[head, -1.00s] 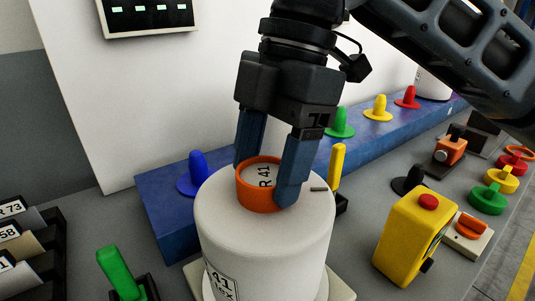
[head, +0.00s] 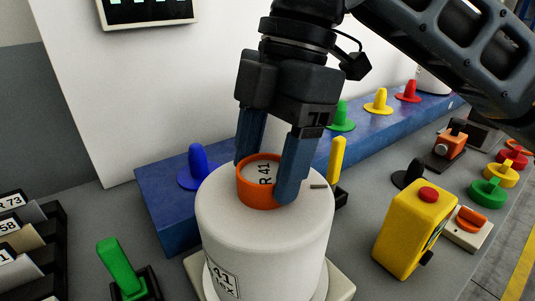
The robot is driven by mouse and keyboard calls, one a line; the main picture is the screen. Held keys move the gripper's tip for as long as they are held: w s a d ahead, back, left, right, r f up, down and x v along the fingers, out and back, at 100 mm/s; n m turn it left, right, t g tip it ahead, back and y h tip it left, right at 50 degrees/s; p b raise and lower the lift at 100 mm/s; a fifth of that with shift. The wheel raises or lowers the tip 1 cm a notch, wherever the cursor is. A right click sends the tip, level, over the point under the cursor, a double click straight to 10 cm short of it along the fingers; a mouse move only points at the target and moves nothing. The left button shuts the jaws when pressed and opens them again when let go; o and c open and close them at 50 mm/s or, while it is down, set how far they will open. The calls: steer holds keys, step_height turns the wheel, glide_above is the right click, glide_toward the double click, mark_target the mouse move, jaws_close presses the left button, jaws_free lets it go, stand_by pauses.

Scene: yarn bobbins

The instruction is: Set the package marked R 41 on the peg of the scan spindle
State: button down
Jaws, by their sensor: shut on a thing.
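The package marked R 41 is a white, round bobbin package (head: 265,235) with an orange ring at its top whose face reads "R 41". It stands upright at the centre of the head view, with a label on its lower front partly cut by the frame edge. My gripper (head: 271,180) comes down from above with its two blue fingers shut on the orange ring. A pale square base (head: 338,288) shows beneath the package. The package hides any peg under it, so I cannot tell whether it is seated or held above.
A blue ledge (head: 165,212) behind carries blue (head: 197,167), green (head: 342,117), yellow (head: 381,102) and red (head: 408,92) pegs. A green lever (head: 118,265), yellow lever (head: 336,160) and yellow box (head: 412,232) stand close by. A card rack (head: 35,245) is at left.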

steer(key=shift+c, duration=0.6)
jaws_free()
steer(key=shift+v, duration=3.95)
